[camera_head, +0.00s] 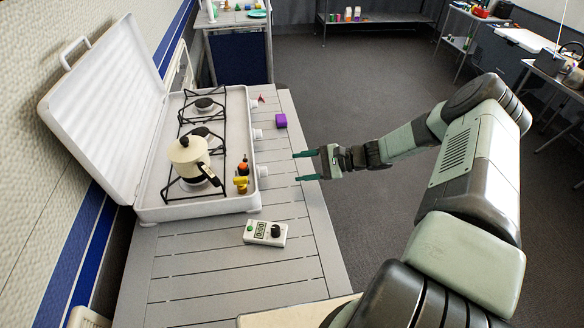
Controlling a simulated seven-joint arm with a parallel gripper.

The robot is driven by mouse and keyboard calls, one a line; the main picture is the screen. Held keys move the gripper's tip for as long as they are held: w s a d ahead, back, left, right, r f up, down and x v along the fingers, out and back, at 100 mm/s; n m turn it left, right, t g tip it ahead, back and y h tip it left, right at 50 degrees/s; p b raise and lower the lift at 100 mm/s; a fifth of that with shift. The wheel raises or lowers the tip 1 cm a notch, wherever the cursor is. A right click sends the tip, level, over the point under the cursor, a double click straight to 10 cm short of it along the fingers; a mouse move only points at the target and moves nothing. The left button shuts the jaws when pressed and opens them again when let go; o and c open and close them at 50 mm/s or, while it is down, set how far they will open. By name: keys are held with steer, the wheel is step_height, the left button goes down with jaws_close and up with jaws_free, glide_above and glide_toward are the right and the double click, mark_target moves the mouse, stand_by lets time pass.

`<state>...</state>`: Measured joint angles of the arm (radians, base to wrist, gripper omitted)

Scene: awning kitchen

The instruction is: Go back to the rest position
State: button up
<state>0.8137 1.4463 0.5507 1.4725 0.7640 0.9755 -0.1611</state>
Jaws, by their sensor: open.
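My gripper (306,167) is open and empty. Its two dark green fingers point left, above or beside the right edge of the grey slatted table (185,290). My arm reaches in from the right side of the picture and bends down to the gripper. The fingers are apart from the stove (205,205), and nothing is between them.
A cream moka pot (188,158) stands on the stove's front burner, with the white lid (105,110) open behind. Small coloured items (242,178) are by the knobs. Floor (345,90) beyond is clear.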

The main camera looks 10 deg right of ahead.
steer(key=shift+d, duration=0.1)
stand_by(0.4)
steer(key=s+a+r+n+g+h, duration=0.1)
steer(key=s+a+r+n+h, duration=0.2)
steer(key=r, duration=0.7)
steer(key=s+a+r+n+g+h, duration=0.15)
steer(key=s+r+n+h, duration=0.3)
steer(key=r, duration=0.65)
steer(key=s+a+r+n+h, duration=0.3)
steer(key=s+r, duration=0.1)
steer(key=r, duration=0.6)
steer(key=s+r+n+t+h, duration=0.2)
steer(key=s+r+t, duration=0.2)
steer(key=s+r, duration=0.85)
steer(key=s+d+f+h, duration=0.1)
steer(key=s+d+f, duration=0.2)
steer(key=s, duration=0.3)
steer(key=shift+s+d+f+h, duration=0.3)
steer(key=shift+d+h, duration=0.05)
steer(key=shift+d, duration=0.45)
steer(key=shift+n, duration=0.25)
